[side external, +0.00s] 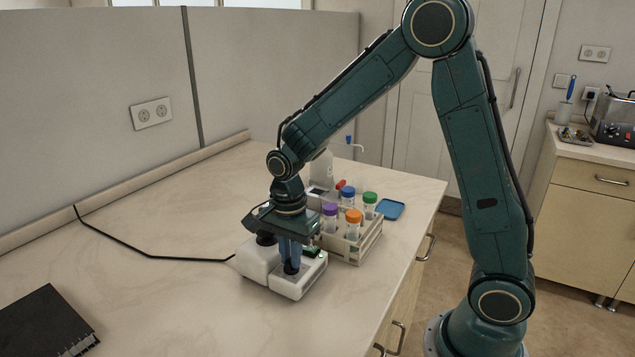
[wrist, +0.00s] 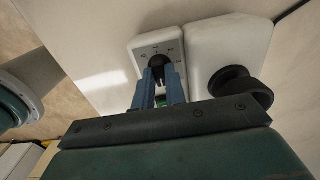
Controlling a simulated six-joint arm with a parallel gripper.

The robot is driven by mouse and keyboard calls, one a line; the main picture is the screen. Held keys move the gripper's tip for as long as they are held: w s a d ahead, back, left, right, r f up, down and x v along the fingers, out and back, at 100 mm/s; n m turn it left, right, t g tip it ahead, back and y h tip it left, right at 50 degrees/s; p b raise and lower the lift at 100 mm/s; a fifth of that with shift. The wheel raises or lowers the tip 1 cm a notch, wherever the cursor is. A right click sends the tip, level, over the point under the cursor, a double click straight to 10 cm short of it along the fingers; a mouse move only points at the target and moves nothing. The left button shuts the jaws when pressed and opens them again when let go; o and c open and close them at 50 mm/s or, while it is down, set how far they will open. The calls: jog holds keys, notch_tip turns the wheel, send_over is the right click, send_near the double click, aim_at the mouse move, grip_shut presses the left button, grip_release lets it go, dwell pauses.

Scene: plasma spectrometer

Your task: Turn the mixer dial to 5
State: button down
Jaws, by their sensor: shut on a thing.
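The white mixer (side external: 258,262) stands on the bench with its black round cup (wrist: 235,88) on one side and a sloped dial panel (side external: 310,281) on the other. The black mixer dial (side external: 291,268) sits on that panel; in the wrist view the dial (wrist: 157,62) shows between the blue fingertips, with small marks around it too blurred to read. My gripper (side external: 290,261) points down over the panel and is shut on the dial; it also shows in the wrist view (wrist: 160,76). The fingers partly hide the dial, so its setting cannot be told.
A rack (side external: 376,242) of tubes with coloured caps stands close behind my gripper, with a bottle (side external: 321,170) and a blue dish (side external: 390,209) beyond. A black cable (side external: 140,255) runs left from the mixer. A black notebook (side external: 42,322) lies front left. The left bench is mostly clear.

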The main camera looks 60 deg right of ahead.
jog(key=c, duration=1.4)
grip_release()
jog(key=shift+c, duration=0.2)
jog(key=shift+r, duration=0.1)
notch_tip(320, 180, up, 14)
jog(key=shift+f, duration=0.2)
jog(key=s+r+n+t, duration=0.3)
jog(key=s+n+t, duration=0.2)
jog(key=s+n, duration=1.3)
jog(key=shift+s+d+t, duration=0.15)
jog(key=shift+s+t, duration=0.15)
jog(key=shift+s, duration=0.2)
